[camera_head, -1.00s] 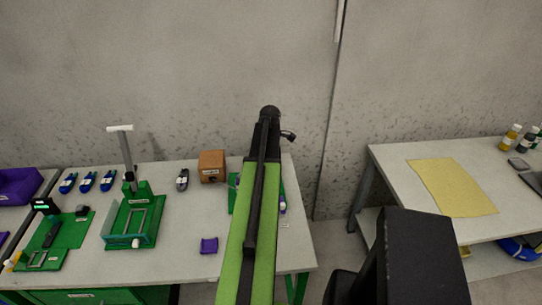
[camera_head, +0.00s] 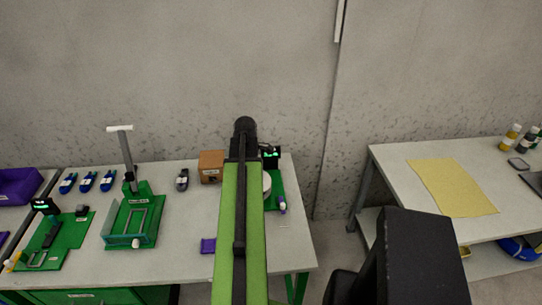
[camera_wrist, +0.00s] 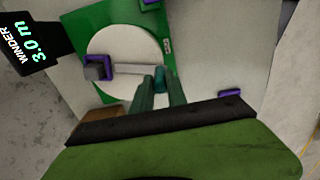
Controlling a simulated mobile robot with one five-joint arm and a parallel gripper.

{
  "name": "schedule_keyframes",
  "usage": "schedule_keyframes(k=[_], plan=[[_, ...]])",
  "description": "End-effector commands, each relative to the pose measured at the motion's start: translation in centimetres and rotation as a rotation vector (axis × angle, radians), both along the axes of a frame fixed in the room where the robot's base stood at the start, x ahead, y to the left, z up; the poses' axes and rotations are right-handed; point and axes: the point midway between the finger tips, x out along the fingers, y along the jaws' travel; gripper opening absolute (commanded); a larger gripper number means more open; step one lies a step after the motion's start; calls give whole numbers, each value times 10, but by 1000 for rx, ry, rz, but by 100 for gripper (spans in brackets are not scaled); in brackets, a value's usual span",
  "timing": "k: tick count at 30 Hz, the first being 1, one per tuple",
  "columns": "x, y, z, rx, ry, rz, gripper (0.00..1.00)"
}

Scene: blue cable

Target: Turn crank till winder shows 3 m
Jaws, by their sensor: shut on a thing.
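The winder is a green base (camera_wrist: 92,24) with a round white disc (camera_wrist: 125,42). A pale crank bar (camera_wrist: 132,69) crosses the disc in the wrist view. A grey and purple block (camera_wrist: 97,68) is at the bar's left end. My gripper (camera_wrist: 158,80) is shut on the crank handle at the bar's right end; the fingers mostly hide the handle. The black winder display (camera_wrist: 30,40) reads 3.0 m. In the head view, my arm covers part of the winder (camera_head: 276,196), and its display (camera_head: 270,153) glows green.
A brown box (camera_head: 211,166) stands left of the winder on the pale table (camera_head: 185,225). A purple piece (camera_head: 208,246) lies in front. A green stand with a lever (camera_head: 127,160) and several blue tools (camera_head: 87,181) are further left. A grey wall is close behind.

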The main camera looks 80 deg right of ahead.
Motion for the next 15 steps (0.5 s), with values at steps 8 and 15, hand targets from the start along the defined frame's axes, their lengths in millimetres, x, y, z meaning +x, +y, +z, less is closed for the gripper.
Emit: schedule_keyframes(k=[8,15], plan=[[0,0,0,1,-1,0,44],[0,0,0,1,0,0,44]])
